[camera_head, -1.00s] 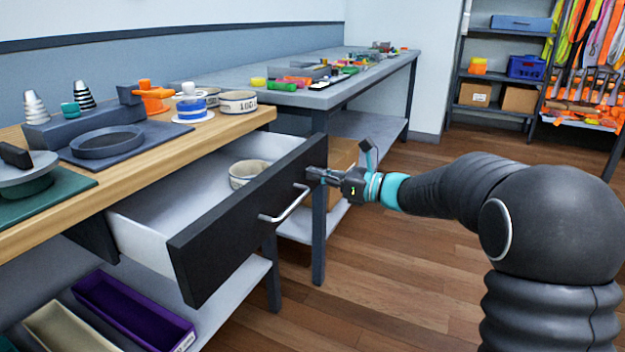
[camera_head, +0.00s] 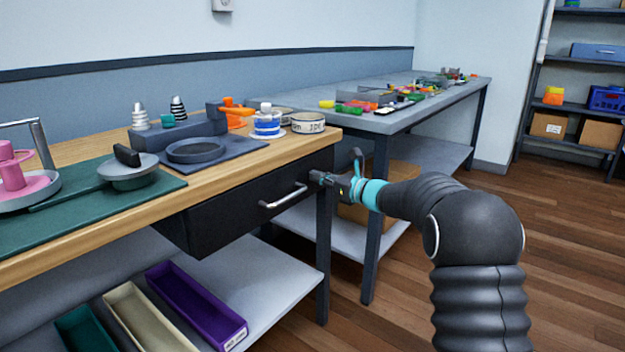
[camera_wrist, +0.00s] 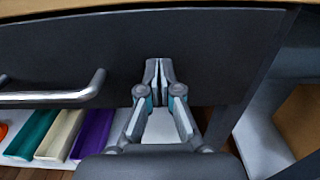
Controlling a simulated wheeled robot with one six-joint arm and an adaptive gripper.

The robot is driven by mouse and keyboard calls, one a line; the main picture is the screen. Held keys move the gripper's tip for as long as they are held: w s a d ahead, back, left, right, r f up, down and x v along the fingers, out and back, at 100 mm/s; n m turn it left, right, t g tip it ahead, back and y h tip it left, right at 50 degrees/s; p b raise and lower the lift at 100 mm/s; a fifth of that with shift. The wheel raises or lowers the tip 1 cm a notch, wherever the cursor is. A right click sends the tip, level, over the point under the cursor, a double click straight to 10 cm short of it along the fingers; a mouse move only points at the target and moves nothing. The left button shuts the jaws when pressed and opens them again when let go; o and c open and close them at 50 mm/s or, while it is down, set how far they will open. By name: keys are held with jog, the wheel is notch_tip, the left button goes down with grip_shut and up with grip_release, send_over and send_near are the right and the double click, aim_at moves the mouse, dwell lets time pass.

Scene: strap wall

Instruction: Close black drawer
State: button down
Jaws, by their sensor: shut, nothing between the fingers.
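The black drawer (camera_head: 240,214) is under the wooden benchtop, with its front close beneath the bench edge and its inside hidden. Its silver bar handle (camera_head: 284,196) is on the front face; in the wrist view the handle (camera_wrist: 60,97) is left of my gripper. My gripper (camera_head: 314,176) is shut and empty, with its tips at the right part of the drawer front. In the wrist view the fingertips (camera_wrist: 158,68) point at the black face and look to be touching it or very near it.
The wooden benchtop (camera_head: 90,225) holds a green mat, a grey pan, a pink piece and tape rolls. Purple (camera_head: 195,305), cream and teal bins stand on the shelf below. A second grey table (camera_head: 400,118) stands behind. Wood floor (camera_head: 560,260) is open at the right.

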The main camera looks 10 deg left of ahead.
jog(key=shift+a+r, duration=0.15)
jog(key=shift+a, duration=0.1)
